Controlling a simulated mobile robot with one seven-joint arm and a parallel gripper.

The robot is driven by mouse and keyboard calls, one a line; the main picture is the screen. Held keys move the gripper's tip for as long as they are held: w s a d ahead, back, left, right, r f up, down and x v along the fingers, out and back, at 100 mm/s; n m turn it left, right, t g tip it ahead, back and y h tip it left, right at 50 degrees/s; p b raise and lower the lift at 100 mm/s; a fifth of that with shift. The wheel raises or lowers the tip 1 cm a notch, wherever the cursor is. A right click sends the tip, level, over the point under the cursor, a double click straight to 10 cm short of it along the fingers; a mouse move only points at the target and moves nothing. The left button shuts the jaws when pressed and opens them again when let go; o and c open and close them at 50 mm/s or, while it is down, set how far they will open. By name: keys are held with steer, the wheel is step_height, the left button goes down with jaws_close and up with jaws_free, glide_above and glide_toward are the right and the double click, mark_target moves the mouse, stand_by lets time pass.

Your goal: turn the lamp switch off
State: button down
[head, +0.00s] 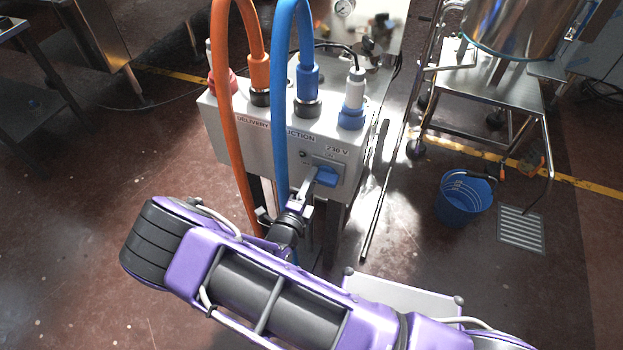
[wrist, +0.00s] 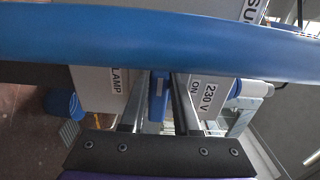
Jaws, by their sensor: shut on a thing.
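The lamp switch (head: 327,178) is a blue handle on the front of a grey box, under a "230 V" label. My gripper (head: 311,181) reaches up to it from below left. In the wrist view, my gripper (wrist: 158,90) has one finger on each side of the blue switch (wrist: 157,98) and is shut on it. The "LAMP" label shows left of the fingers and the "230 V ON" label right of them. A blue hose hides the upper part of the switch in the wrist view, so its exact setting is unclear.
A blue hose (head: 281,95) hangs in front of the box (head: 225,112), close to my gripper, and crosses the wrist view. An orange hose (head: 221,80) loops down at its left. A blue bucket (head: 464,197) stands on the floor to the right, near a steel trolley (head: 490,88).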

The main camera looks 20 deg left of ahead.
stand_by(0.4)
steer(key=c, duration=0.6)
jaws_free()
steer(key=shift+c, duration=0.2)
steer(key=shift+s, duration=0.1)
steer(key=s+a, duration=0.1)
steer(key=s, duration=1.6)
steer(key=shift+a, duration=0.15)
